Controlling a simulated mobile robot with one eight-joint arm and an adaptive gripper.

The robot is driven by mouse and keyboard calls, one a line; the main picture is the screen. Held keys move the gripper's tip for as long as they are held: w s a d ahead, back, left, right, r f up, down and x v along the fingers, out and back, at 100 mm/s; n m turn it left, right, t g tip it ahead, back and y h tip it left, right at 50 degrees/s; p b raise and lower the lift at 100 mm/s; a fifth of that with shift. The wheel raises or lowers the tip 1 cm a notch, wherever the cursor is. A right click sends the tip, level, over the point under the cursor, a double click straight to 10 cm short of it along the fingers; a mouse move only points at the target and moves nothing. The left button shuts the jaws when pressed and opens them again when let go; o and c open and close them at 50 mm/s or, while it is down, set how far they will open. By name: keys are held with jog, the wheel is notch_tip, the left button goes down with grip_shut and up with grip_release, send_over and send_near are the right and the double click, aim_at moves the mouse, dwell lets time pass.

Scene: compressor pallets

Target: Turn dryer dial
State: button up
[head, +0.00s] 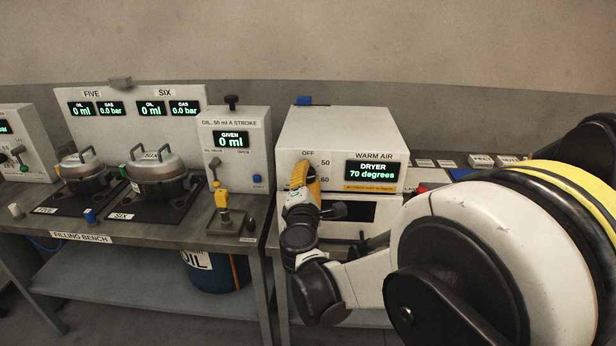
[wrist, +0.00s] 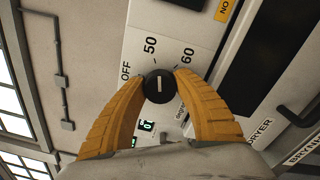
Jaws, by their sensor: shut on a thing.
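The dryer (head: 340,135) is a white box on the bench, with OFF, 50 and 60 marks and a display (head: 373,172) reading "DRYER 70 degrees". Its dial (wrist: 158,86) is a small round black knob with a white line. In the wrist view the line points up the picture, roughly towards the 50 mark. My gripper (wrist: 159,79) has its two yellow fingers closed on either side of the dial. In the head view my gripper (head: 301,172) is against the dryer's front and hides the dial.
A dark opening (head: 362,211) with a dark handle sits below the dryer's display. To the left stand the oil unit (head: 237,160), reading 0 ml, and two metal compressors (head: 157,172) on black mats. A blue drum (head: 215,272) is under the filling bench.

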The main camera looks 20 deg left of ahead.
jog(key=n, duration=1.1)
jog(key=shift+r, duration=0.1)
jog(key=shift+a+n, duration=0.1)
jog(key=shift+n, duration=1.9)
jog(key=o, duration=1.2)
